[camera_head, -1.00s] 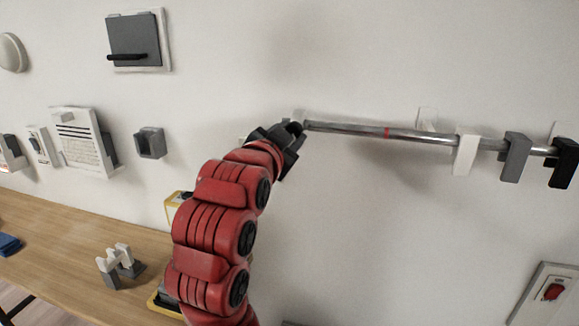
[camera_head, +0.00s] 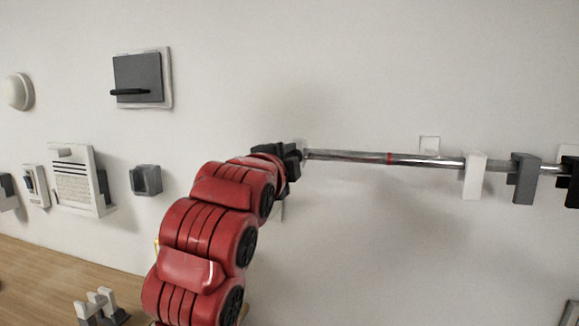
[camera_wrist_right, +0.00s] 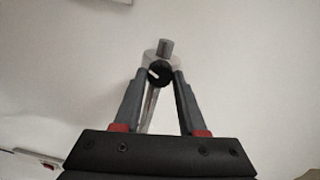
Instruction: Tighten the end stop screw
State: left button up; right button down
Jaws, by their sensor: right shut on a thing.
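A shiny metal rail (camera_head: 340,155) with a red mark (camera_head: 389,158) runs level along the wall. My right gripper (camera_head: 292,158) is at the rail's left end and covers it in the head view. In the right wrist view, my right gripper (camera_wrist_right: 160,76) has its two fingertips closed on the sides of a small round black knob (camera_wrist_right: 159,73) with a white line on it, which looks like the end stop screw. A pale metal collar (camera_wrist_right: 176,63) shows behind the knob. My left gripper is not in view.
White (camera_head: 474,178), grey (camera_head: 524,181) and black (camera_head: 573,183) hooks hang at the rail's right. Left on the wall are a grey panel (camera_head: 139,75), a white vented box (camera_head: 75,178) and a grey block (camera_head: 146,180). A wooden table (camera_head: 50,272) is below left.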

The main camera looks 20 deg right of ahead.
jog(key=shift+m, duration=0.6)
jog(key=shift+c, duration=2.3)
grip_release()
jog(key=f+v, duration=0.1)
jog(key=v, duration=1.6)
jog(key=shift+s+r, duration=0.25)
jog(key=shift+r, duration=0.2)
